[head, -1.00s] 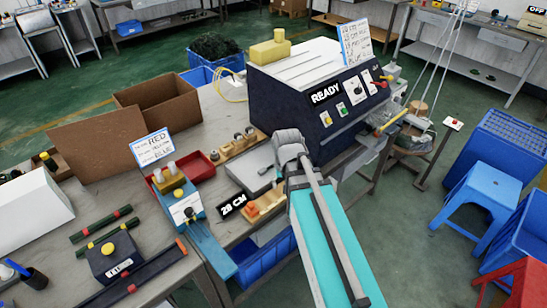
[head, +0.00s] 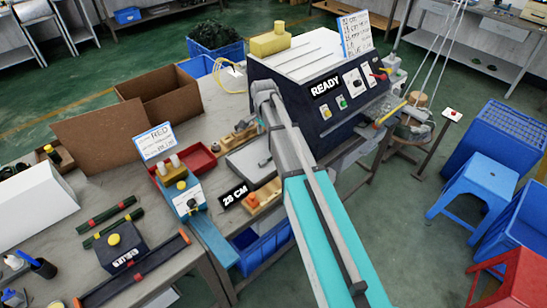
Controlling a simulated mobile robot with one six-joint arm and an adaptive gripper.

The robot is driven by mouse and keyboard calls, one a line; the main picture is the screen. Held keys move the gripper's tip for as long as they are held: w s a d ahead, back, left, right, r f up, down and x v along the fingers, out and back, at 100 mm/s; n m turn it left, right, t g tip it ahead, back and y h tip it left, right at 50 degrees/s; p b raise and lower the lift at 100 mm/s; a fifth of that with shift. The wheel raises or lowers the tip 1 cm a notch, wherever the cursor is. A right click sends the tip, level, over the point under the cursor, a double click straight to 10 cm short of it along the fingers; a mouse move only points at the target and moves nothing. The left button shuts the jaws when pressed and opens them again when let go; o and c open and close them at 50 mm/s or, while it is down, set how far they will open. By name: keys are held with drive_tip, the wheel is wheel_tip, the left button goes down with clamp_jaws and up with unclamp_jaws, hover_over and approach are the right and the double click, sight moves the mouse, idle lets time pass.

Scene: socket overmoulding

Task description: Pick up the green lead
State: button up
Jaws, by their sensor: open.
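I cannot pick out a green lead for certain. Two dark green strips with red bands, an upper one (head: 105,214) and a lower one (head: 113,229), lie on the left bench. A dark green tangle (head: 215,37) fills a blue crate behind the bench. My arm reaches up the middle of the view, and its grey far joint is in front of the READY machine (head: 325,95). My gripper is not visible; it is hidden behind the arm or out of view.
The bench (head: 205,115) holds cardboard boxes (head: 100,135), a red tray (head: 198,158), a blue fixture (head: 182,195), a dark box with a yellow button (head: 120,245) and a 28 CM sign (head: 233,195). Blue stools and crates stand on the right floor.

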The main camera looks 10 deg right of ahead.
drive_tip(key=shift+f, duration=0.1)
idle(0.3)
drive_tip(key=b, duration=0.9)
hover_over(265, 160)
wheel_tip(265, 160, down, 8)
drive_tip(key=shift+s+f, duration=0.1)
drive_tip(key=shift+f, duration=0.1)
drive_tip(key=shift+f+b, duration=2.45)
drive_tip(key=shift+f, duration=0.15)
clamp_jaws()
